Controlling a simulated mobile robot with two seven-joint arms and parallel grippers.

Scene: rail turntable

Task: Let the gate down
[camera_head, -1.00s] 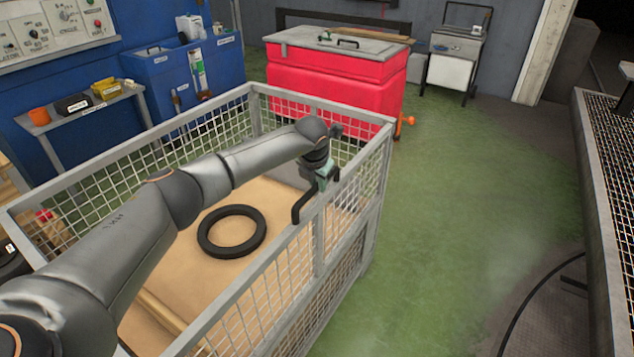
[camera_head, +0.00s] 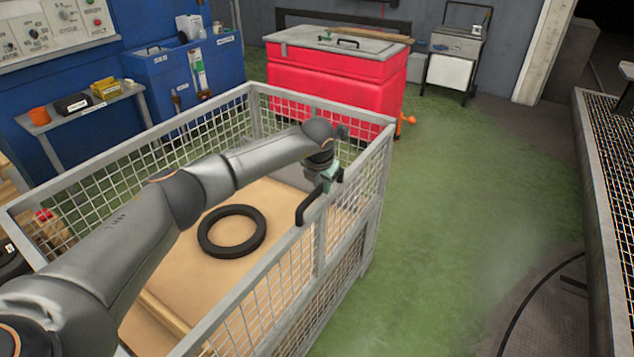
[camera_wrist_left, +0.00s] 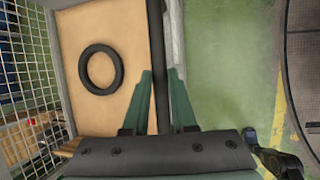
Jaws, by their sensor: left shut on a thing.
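The grey mesh cage has a mesh side panel, the gate (camera_head: 320,248), on its right side toward the open floor. It looks close to upright. A black bar handle (camera_head: 308,208) is at the gate's top rail. My left gripper (camera_head: 326,183) reaches across the cage and is shut on this handle. In the left wrist view the green fingers (camera_wrist_left: 160,78) stand on either side of the black bar (camera_wrist_left: 157,35). My right gripper does not show.
A black ring (camera_head: 232,231) lies on the cage's wooden floor. Behind the cage stands a red chest (camera_head: 335,75) with a grey lid. The green floor right of the gate is clear. A raised grated walkway (camera_head: 604,200) edges the far right.

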